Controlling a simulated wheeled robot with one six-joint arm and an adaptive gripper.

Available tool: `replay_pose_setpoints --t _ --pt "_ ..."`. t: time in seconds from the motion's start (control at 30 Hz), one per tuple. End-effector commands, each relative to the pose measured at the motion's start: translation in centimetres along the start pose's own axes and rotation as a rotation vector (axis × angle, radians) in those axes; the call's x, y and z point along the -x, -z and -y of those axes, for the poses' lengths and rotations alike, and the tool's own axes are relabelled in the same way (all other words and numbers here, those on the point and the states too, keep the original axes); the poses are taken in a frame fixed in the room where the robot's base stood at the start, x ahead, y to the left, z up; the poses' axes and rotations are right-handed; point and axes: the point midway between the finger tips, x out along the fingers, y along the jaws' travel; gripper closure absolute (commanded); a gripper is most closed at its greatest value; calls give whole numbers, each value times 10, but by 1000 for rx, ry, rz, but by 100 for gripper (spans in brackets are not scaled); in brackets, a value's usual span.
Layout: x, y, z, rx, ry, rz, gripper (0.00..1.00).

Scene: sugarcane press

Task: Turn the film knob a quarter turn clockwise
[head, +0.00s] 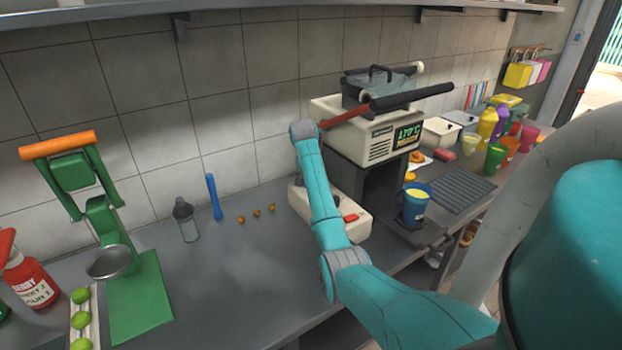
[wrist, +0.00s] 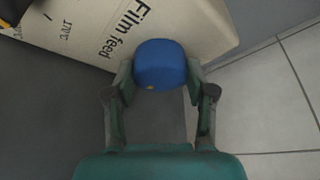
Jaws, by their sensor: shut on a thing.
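The film knob (wrist: 160,64) is a blue rounded knob beside the printed words "Film feed" on a cream panel (wrist: 85,28) in the wrist view. My gripper (wrist: 159,82) has its two fingers on either side of the knob and is shut on it. A small pale mark shows at the knob's lower edge. In the head view the cream sealing machine (head: 365,130) stands on the counter. My teal arm reaches to its left side there, and the knob and gripper are hidden behind the arm.
A cream box with a red button (head: 349,217) sits low at the machine's front. A blue cup (head: 415,205) stands in the machine's opening. Tiled wall lies close behind.

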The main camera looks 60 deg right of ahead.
Motion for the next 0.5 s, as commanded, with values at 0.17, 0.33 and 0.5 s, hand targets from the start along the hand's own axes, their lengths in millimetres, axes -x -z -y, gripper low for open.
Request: replay_pose_setpoints --t 0.17,0.33,0.5 --pt "0 -1 1 -75 -32 2 80" --pt "0 0 1 -116 -49 2 80" --pt "0 0 1 -131 -54 2 80"
